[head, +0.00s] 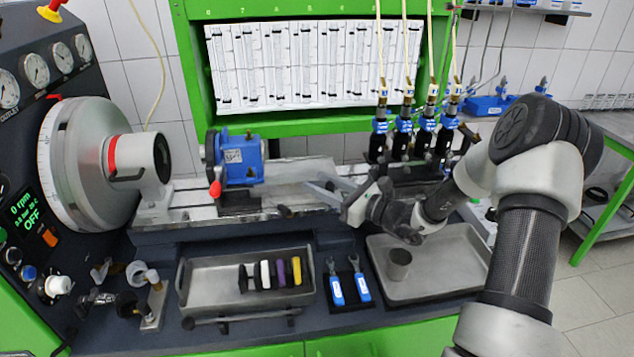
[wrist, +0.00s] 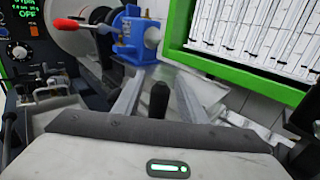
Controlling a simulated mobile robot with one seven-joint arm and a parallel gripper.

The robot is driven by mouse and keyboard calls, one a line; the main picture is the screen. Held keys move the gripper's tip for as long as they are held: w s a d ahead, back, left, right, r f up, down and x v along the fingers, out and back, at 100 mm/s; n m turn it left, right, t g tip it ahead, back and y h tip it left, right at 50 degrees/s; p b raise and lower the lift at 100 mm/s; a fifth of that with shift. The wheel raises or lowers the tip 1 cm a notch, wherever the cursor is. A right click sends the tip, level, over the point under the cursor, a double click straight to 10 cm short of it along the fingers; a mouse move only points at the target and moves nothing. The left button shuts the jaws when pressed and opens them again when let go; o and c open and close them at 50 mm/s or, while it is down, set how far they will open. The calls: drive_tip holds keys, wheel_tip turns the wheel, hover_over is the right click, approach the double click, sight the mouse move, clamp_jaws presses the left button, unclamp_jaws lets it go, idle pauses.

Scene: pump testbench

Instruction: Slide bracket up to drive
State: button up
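The bracket (head: 238,163) is a blue block with a red-knobbed lever, standing on the grey bench rail. The drive (head: 140,160) is a grey cylinder with a red ring, left of the bracket, with a clear gap between them. The bracket also shows at the top of the wrist view (wrist: 135,35). My gripper (head: 318,190) is over the rail, right of the bracket and apart from it. In the wrist view its two fingers (wrist: 158,78) are spread. A black handle (wrist: 158,100) shows between them, with gaps to both fingers.
Below the rail lie a metal tray (head: 205,292) with several coloured pieces, two blue-handled tools (head: 348,288) and a second tray (head: 440,290) with a cup. Several injectors (head: 402,135) with hoses stand behind my arm. The rail between bracket and drive looks free.

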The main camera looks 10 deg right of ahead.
drive_tip(key=shift+w+a, duration=0.5)
clamp_jaws()
